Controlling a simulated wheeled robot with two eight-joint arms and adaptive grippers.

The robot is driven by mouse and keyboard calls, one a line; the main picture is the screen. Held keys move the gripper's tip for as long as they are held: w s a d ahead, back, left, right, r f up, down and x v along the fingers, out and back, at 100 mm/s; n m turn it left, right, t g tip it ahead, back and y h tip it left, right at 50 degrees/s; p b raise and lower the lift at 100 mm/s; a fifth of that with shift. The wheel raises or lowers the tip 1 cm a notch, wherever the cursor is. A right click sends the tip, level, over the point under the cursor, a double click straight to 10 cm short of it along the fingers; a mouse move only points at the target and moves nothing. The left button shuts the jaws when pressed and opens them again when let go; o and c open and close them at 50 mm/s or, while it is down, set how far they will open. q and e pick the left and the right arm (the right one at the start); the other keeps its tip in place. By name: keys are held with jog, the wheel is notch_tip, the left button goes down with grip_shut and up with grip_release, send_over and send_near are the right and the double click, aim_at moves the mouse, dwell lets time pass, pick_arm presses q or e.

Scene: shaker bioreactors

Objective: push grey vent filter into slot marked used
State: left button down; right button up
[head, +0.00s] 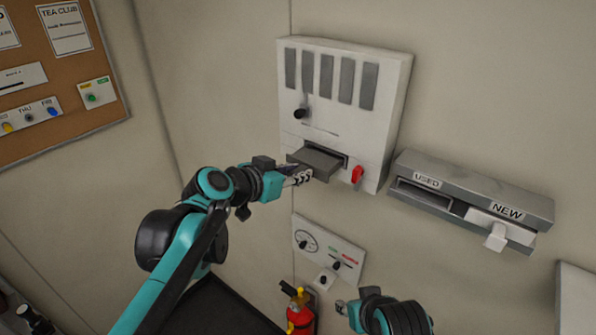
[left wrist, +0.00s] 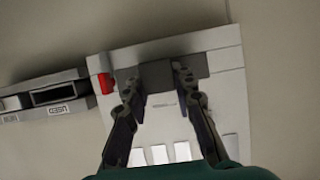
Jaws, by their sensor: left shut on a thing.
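The grey vent filter (head: 322,160) is a flat dark grey block sticking out of a slot low in the front of a white wall cabinet (head: 340,125). My left gripper (head: 304,177) is shut on its outer end; the left wrist view shows the filter (left wrist: 158,74) between the fingers (left wrist: 159,80). The filter's inner end is hidden in the cabinet. The wall holder (head: 540,207) to the right has a dark, empty-looking slot marked USED (head: 425,198), and a slot marked NEW with a white part (head: 495,238) in it. My right gripper (head: 344,307) is low in the head view, away from these.
A red catch (head: 357,175) sits right beside the filter, and a black knob (head: 301,113) above it. A gauge panel (head: 328,250) and a red extinguisher (head: 301,313) are below. The wall between cabinet and holder is clear.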

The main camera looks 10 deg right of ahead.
pick_arm(q)
jog(key=shift+s+a+p, duration=0.3)
jog(key=shift+s+a, duration=0.75)
jog(key=shift+s, duration=0.05)
dwell(0.8)
